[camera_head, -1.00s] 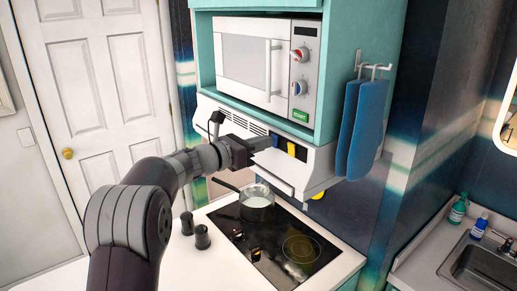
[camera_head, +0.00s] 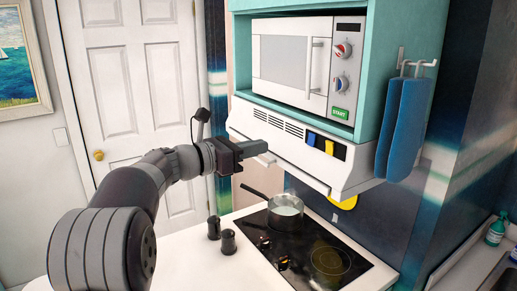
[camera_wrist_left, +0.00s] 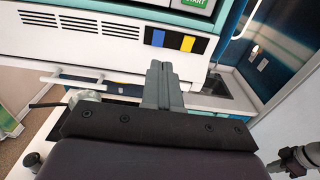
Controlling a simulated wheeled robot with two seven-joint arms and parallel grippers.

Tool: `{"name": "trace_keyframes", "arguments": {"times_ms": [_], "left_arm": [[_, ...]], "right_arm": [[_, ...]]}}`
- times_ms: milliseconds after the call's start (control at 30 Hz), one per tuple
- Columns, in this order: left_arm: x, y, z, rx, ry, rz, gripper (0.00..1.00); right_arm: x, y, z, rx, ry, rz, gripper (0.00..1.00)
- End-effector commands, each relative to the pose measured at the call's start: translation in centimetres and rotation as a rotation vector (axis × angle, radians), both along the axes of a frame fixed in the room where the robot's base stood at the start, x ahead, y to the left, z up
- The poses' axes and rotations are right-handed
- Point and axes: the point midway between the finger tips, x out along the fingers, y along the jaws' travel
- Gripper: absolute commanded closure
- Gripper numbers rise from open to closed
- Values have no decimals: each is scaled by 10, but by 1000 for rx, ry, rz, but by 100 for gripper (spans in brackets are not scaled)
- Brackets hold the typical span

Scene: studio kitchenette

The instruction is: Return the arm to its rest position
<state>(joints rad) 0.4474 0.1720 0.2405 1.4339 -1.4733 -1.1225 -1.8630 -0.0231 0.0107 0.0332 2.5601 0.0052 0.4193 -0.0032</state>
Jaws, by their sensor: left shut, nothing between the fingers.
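My left arm comes in from the left in the head view. Its gripper (camera_head: 254,148) is held in the air in front of the white range hood, left of the blue and yellow switches. In the left wrist view the left gripper's fingers (camera_wrist_left: 162,84) are together with nothing between them. The left gripper is above and a little left of the pot on the stove. My right gripper does not show clearly in the head view.
A pot (camera_head: 286,212) with a handle stands on the black cooktop (camera_head: 325,262). Two dark shakers (camera_head: 228,242) stand on the white counter. The range hood (camera_head: 285,140) and microwave (camera_head: 300,62) are close by. Blue oven mitts (camera_head: 405,128) hang at right. A white door (camera_head: 130,100) is behind.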

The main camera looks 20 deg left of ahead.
Motion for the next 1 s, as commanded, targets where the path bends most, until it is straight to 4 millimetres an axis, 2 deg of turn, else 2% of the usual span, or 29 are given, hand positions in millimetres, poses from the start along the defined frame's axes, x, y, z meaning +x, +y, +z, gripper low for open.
{"name": "trace_keyframes", "arguments": {"times_ms": [167,233,267,333,367,400,467,500,567,600,667,700,800,900,1000], "left_arm": [[0,0,0,-12,9,1,100],[4,5,-2,-82,71,36,100],[10,13,-1,-156,114,88,100],[26,50,-18,-496,290,302,100],[30,71,-35,-716,383,431,100],[27,96,-68,-1046,516,613,100],[7,112,-125,-1501,673,864,100],[-13,112,-162,-1750,746,1017,100],[-49,103,-213,-2056,818,1241,100],[-76,91,-242,-2225,844,1391,100],[-120,69,-280,-2427,855,1625,100],[-149,53,-301,2430,-813,-1708,100],[-216,13,-334,2122,-638,-1697,100],[-264,-19,-351,1942,-584,-1726,100],[-284,-42,-355,1901,-641,-1768,100]], "right_arm": [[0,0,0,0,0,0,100],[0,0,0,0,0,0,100],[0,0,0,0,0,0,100],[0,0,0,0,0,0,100],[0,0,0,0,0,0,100],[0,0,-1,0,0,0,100],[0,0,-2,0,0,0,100],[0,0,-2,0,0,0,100],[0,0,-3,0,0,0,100],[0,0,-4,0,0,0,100],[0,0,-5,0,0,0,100],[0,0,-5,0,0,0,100],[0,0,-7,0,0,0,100],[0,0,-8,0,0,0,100],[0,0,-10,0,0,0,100]]}}
